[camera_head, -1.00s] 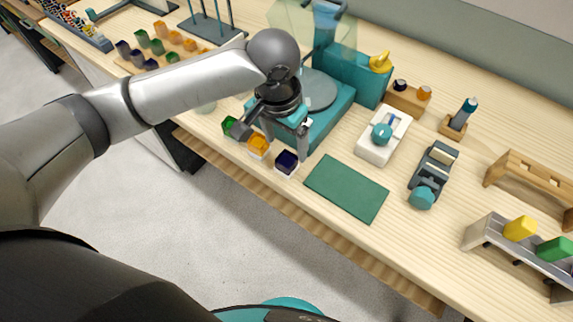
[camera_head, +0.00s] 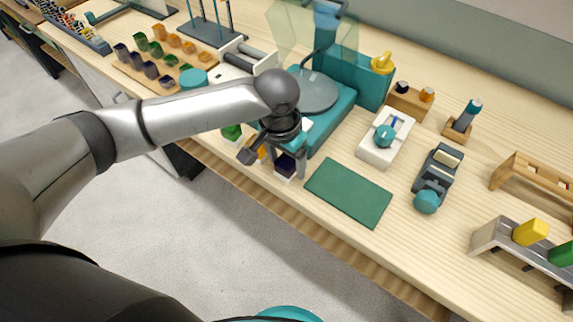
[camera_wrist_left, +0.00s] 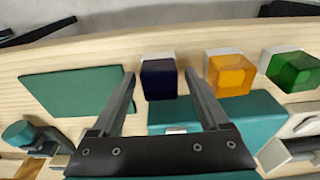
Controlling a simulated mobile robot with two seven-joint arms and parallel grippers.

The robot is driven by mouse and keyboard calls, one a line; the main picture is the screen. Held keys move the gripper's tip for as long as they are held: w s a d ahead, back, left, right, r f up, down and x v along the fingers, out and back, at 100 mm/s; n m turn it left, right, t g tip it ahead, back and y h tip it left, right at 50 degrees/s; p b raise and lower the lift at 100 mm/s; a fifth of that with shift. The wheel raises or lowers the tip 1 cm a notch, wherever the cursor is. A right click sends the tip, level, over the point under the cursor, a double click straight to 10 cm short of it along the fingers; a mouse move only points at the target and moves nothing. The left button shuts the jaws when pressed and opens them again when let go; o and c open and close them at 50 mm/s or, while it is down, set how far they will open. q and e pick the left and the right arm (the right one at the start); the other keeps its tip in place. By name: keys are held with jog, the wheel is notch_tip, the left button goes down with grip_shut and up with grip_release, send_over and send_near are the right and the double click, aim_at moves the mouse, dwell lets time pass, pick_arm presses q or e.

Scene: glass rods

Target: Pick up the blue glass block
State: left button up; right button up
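The blue glass block (camera_head: 286,162) is dark navy and stands in a small white holder near the table's front edge. It also shows in the left wrist view (camera_wrist_left: 159,80), between the two fingers. My left gripper (camera_head: 289,172) is open, with one finger on each side of the block; the left wrist view (camera_wrist_left: 160,75) shows gaps on both sides. I cannot tell how far down the fingers reach. My right gripper is not in view.
An orange block (camera_wrist_left: 231,74) and a green block (camera_wrist_left: 294,73) stand in a row beside the blue one. A green mat (camera_head: 348,192) lies to the right. A teal machine (camera_head: 335,115) stands just behind. A white device (camera_head: 386,137) is farther right.

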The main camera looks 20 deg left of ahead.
aim_at(287, 160)
pick_arm(q)
grip_shut()
dwell(0.4)
jog(key=shift+r, duration=0.1)
notch_tip(287, 160, up, 20)
jog(key=p, duration=0.5)
jog(key=c, duration=0.6)
grip_release()
grip_shut()
